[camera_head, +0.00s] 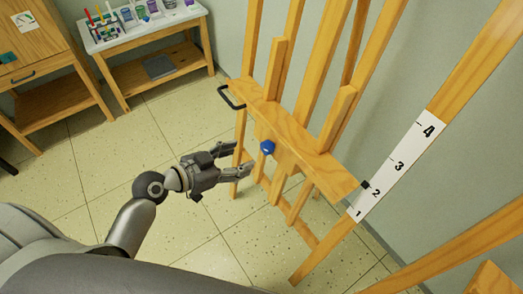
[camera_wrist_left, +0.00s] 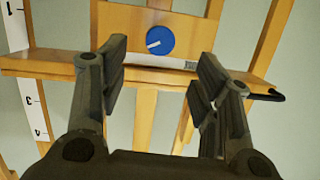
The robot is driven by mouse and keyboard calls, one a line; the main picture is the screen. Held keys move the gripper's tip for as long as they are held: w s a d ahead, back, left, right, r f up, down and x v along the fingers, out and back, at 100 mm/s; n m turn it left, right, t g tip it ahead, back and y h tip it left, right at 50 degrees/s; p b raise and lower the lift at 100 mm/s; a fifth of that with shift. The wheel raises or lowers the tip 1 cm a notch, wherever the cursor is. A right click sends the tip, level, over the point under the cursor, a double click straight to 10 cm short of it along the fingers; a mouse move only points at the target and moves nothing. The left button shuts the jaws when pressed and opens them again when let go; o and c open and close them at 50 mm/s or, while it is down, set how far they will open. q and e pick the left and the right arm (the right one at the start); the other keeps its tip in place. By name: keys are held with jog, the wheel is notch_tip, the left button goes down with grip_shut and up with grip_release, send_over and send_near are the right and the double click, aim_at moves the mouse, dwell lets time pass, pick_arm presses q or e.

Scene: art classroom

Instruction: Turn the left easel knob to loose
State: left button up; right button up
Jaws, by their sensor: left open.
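The wooden easel (camera_head: 298,132) stands at the right of the head view. Its blue round knob (camera_head: 267,147) sits on a wooden block at the front of the cross ledge. In the left wrist view the knob (camera_wrist_left: 160,40) faces me, with a short white mark slanting from its middle toward the lower left. My left gripper (camera_head: 242,159) is open and empty, a short way to the left of the knob. In the left wrist view the knob lies beyond and between the two fingers (camera_wrist_left: 157,75), not touching them. My right gripper is not in view.
A black handle (camera_head: 231,97) sticks out at the ledge's left end. A white numbered scale (camera_head: 397,163) with a black pointer is at its right. A side table (camera_head: 160,70) with art supplies and a wooden cabinet (camera_head: 45,60) stand behind. The tiled floor between is clear.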

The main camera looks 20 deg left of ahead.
aim_at(264, 149)
pick_arm(q)
jog(key=x, duration=0.5)
jog(key=shift+w+d, duration=0.1)
jog(key=shift+w, duration=0.15)
jog(key=x, duration=0.3)
jog(key=shift+w+f+p, duration=0.1)
jog(key=shift+p, duration=0.25)
jog(key=shift+w+d+f, duration=0.15)
jog(key=shift+w, duration=0.05)
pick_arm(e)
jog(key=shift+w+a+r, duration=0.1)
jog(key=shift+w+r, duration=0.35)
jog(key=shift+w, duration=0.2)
pick_arm(q)
jog(key=shift+c, duration=0.3)
jog(key=c, duration=0.9)
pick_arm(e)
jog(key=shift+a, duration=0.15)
